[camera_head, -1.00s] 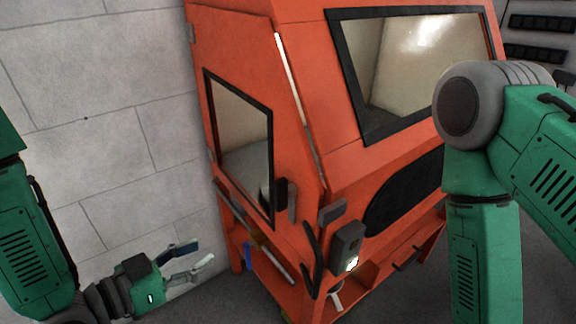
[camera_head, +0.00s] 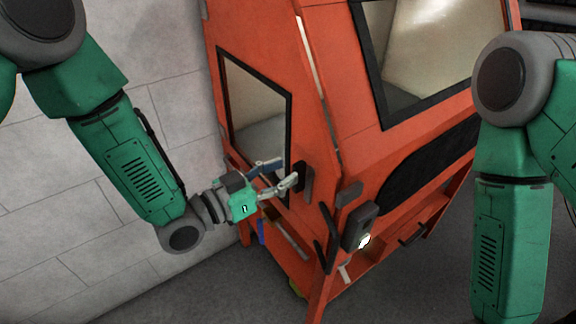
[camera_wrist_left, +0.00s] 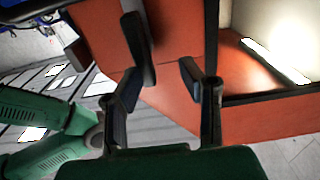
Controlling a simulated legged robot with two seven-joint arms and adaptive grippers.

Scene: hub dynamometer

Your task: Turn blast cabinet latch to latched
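The orange blast cabinet (camera_head: 320,120) stands in front of me, with a framed window in its left side door. A dark upright handle (camera_head: 304,181), which looks like the latch, is at the door's right edge beside the window. My left gripper (camera_head: 290,170) is open and empty, with its fingertips just left of that handle. In the left wrist view the handle (camera_wrist_left: 139,46) stands beyond the open fingers (camera_wrist_left: 160,73), nearer the left one; contact cannot be told. My right arm shows at the right, but its gripper is out of view.
A dark box with a bright light (camera_head: 360,228) and a dark curved handle (camera_head: 326,240) are on the cabinet's front corner, lower right of the latch. A grey block wall (camera_head: 90,235) stands behind at left. Grey floor is clear in front.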

